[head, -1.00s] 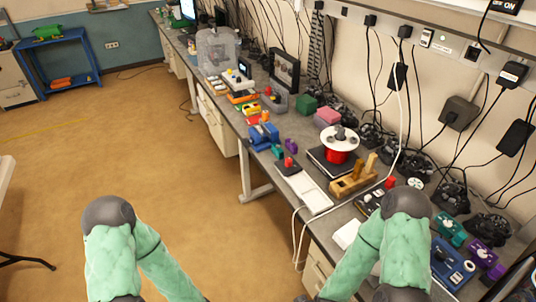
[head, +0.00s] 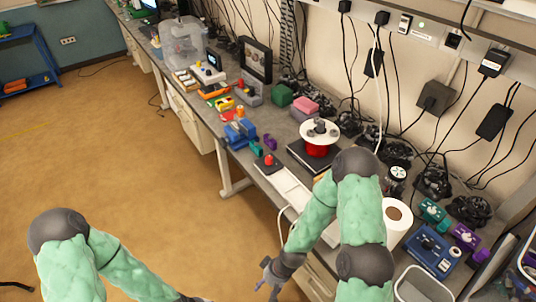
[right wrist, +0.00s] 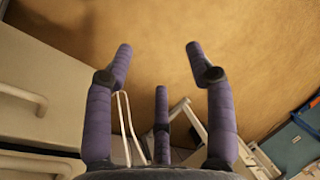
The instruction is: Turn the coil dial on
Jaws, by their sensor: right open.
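No part is clearly labelled as the coil dial. A red spool-like coil (head: 318,146) with a white top disc and grey knobs stands on a black base on the bench. A blue box (head: 430,250) with dark controls and a round dial sits at the bench's near right. I cannot tell which bears the dial or its setting. My right gripper (head: 268,286) is open and empty beside the bench's front edge, apart from both. In the right wrist view its purple fingers (right wrist: 160,70) are spread over floor and drawers. My left gripper is out of view.
The bench (head: 262,178) holds a white paper roll (head: 396,218), a white tray (head: 288,186), a red-button box (head: 268,162) and several small parts. Cables hang along the wall. Drawer handles (right wrist: 22,95) show in the right wrist view. Open floor (head: 120,170) lies left.

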